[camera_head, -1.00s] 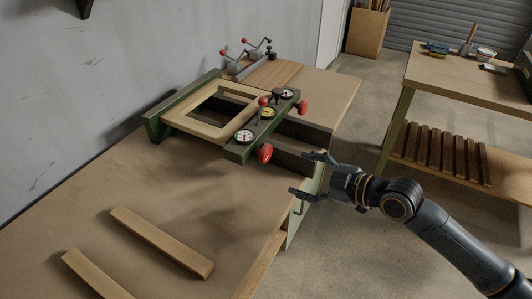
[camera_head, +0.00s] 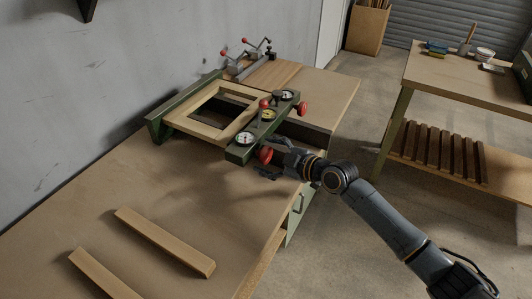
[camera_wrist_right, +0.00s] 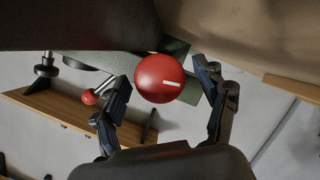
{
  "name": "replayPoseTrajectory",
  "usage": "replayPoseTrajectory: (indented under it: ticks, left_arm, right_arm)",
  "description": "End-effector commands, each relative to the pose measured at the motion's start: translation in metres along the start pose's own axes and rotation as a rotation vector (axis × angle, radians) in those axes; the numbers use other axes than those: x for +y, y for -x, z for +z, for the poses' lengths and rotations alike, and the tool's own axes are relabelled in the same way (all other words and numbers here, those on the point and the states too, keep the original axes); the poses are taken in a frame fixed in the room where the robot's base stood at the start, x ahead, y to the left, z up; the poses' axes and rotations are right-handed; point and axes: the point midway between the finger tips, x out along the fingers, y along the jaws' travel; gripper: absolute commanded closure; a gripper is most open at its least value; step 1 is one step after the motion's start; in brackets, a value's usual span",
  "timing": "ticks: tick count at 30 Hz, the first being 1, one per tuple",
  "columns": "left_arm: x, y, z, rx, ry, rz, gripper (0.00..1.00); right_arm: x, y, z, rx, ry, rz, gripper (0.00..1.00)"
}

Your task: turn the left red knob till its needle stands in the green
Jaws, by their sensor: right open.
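The left red knob (camera_head: 265,155) sits at the near end of the green press beam (camera_head: 238,153). Its round white gauge (camera_head: 244,138) is just above it; the needle is too small to read. My right gripper (camera_head: 268,158) is at the knob. In the right wrist view, the red knob (camera_wrist_right: 160,78) with a white mark lies between the two open fingers (camera_wrist_right: 163,95), with a gap visible at each side. My left gripper is not in view.
The beam also carries a yellow gauge (camera_head: 267,114), another white gauge (camera_head: 287,96) and the right red knob (camera_head: 302,109). A wooden frame (camera_head: 185,122) lies in the press. Two wooden strips (camera_head: 165,242) (camera_head: 105,275) lie on the bench. Red-tipped toggle clamps (camera_head: 245,60) stand behind.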

Motion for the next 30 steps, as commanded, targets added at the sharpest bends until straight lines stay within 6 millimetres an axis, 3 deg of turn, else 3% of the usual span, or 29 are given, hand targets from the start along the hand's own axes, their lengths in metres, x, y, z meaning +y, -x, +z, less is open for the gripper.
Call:
replayPoseTrajectory:
  ticks: [11, 19, 30]
  left_arm:
    - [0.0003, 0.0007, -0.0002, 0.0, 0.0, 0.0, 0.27]
    - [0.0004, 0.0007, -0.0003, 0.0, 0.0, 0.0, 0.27]
    - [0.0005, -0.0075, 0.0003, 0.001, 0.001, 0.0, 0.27]
  right_arm:
    - [-0.0005, -0.0062, 0.0, 0.0, 0.001, -0.001, 0.27]
    - [-0.0004, -0.006, 0.0, 0.0, 0.0, -0.001, 0.8]
    - [-0.001, -0.0067, 0.0014, 0.002, -0.051, -0.02, 0.83]
